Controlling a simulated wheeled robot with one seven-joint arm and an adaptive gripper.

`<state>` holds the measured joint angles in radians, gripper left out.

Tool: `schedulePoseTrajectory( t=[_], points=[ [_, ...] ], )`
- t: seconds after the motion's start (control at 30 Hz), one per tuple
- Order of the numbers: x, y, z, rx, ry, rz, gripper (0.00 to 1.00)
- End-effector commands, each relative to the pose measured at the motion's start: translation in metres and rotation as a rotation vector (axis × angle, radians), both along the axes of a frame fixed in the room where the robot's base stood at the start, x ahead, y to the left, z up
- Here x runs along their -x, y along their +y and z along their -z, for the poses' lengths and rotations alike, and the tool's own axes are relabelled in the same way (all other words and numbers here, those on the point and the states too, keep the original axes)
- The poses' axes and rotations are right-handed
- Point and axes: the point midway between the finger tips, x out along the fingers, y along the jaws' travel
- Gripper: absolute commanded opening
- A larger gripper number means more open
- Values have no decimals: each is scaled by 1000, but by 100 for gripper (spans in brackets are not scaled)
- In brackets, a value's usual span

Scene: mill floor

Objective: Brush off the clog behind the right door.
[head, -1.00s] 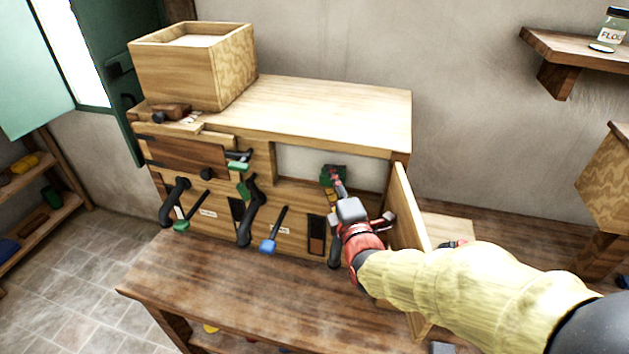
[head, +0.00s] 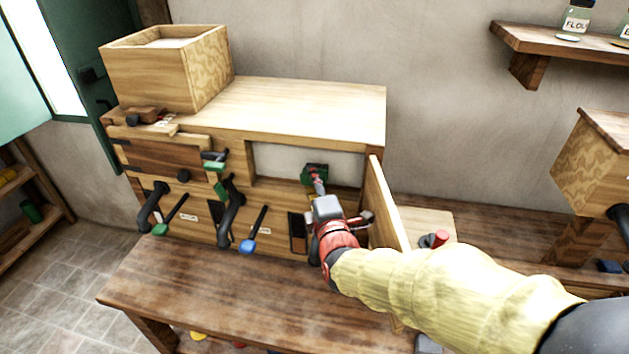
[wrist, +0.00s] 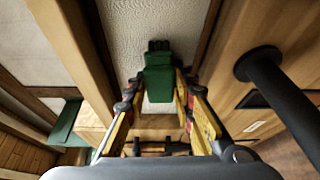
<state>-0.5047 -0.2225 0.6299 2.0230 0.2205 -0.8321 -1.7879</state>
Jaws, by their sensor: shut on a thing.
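My gripper (head: 319,184) is shut on a green brush (head: 314,171) at the opening on the right of the wooden cabinet front. In the wrist view, the brush (wrist: 159,78) sits between the yellow fingers, its dark bristles (wrist: 158,45) pointing away from me. The right door (head: 383,205) stands open, just right of my wrist. A pale surface shows inside the opening (head: 285,162). I cannot make out a clog; the brush and gripper cover part of the opening, and I cannot tell whether the bristles touch anything.
Black handles (head: 229,215), a green-ended lever (head: 170,215) and a blue-ended lever (head: 254,230) stick out from the front, left of my gripper. A wooden box (head: 150,75) stands on top. A red knob (head: 440,238) shows beyond the door. The bench top (head: 210,290) in front is clear.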

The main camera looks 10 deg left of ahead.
Motion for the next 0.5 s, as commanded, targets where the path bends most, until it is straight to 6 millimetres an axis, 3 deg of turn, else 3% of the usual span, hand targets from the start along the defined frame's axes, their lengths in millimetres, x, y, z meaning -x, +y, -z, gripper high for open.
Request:
schedulePoseTrajectory(
  t=[0.2,0.5],
  points=[
    [0,19,-1,0,-3,-6,0],
    [-1,28,-3,1,-5,-8,0]
  ],
)
